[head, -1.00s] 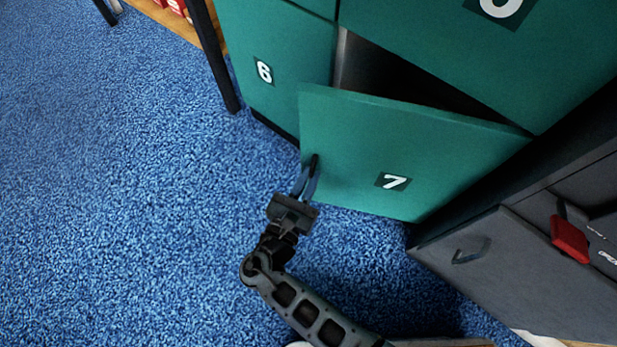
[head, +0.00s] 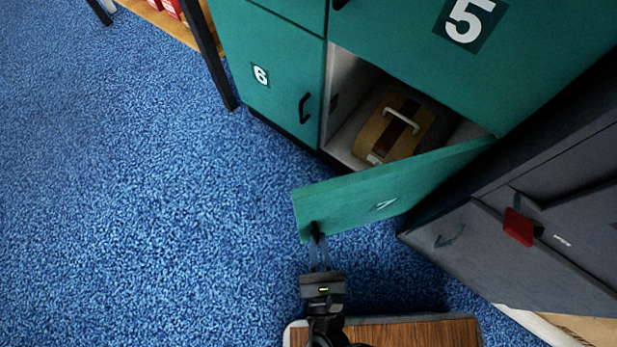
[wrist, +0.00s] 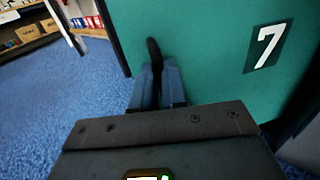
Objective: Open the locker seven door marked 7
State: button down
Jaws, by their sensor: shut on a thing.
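The green locker door marked 7 (head: 375,196) stands well open, swung outward on its right side. Its number shows large in the wrist view (wrist: 267,47). My gripper (head: 318,247) is shut on the black handle (head: 316,230) near the door's free left edge. The handle also shows between the fingers in the wrist view (wrist: 154,55). Inside the opened locker (head: 348,103) sits a tan case (head: 394,128) with a dark band and a pale handle.
A grey cabinet (head: 500,250) with a red tag (head: 519,227) stands close on the right, near the door's hinge side. Blue carpet (head: 150,200) is clear on the left.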

jog(key=s+d+n+g+y+p, duration=0.1)
jog(key=s+d+n+g+y, duration=0.1)
jog(key=s+d+n+y, duration=0.2)
jog(key=shift+s+d+n+y, duration=0.3)
jog(key=shift+s+d+y, duration=1.4)
jog(key=shift+s, duration=1.85)
jog(key=shift+d, duration=0.2)
jog(key=c, duration=1.2)
grip_release()
jog(key=shift+o, duration=0.2)
jog(key=shift+s+d, duration=0.1)
jog(key=v, duration=0.7)
jog(key=shift+s+p, duration=0.3)
jog(key=shift+d, duration=0.1)
